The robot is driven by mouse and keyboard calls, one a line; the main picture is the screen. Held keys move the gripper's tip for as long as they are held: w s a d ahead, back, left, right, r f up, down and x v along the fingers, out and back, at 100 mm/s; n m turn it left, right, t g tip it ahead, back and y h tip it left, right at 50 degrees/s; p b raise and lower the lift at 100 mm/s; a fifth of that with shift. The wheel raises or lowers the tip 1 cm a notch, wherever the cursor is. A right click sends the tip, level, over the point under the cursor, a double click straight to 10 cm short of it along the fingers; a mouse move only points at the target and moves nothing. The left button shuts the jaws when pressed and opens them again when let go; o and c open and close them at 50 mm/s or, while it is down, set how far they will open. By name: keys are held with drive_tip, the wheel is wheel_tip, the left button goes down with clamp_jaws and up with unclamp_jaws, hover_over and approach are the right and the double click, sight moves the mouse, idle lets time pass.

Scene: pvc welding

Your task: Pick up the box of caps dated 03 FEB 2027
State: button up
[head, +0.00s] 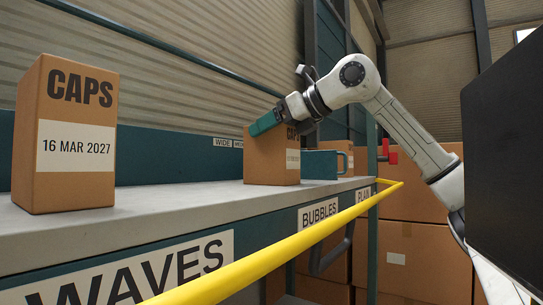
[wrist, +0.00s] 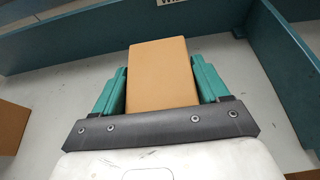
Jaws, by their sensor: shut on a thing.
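My gripper (head: 262,124) reaches down over a brown caps box (head: 268,160) on the grey shelf. In the wrist view its two green fingers (wrist: 160,85) are closed on either side of this box (wrist: 161,70). The box appears upright, with its base at the shelf top. Its white label is seen edge-on in the head view and its date cannot be read. Another brown caps box (head: 70,140) stands upright nearer on the left, labelled 16 MAR 2027, apart from my gripper.
The shelf (head: 170,205) has a teal back rail (head: 150,155) and a yellow bar (head: 290,245) along its front. A teal item (head: 321,164) stands just right of the held box. Large cartons (head: 415,250) are stacked beyond. Shelf between the two caps boxes is clear.

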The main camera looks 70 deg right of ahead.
drive_tip(key=c, duration=0.9)
drive_tip(key=shift+o, duration=0.2)
drive_tip(key=shift+r, duration=0.2)
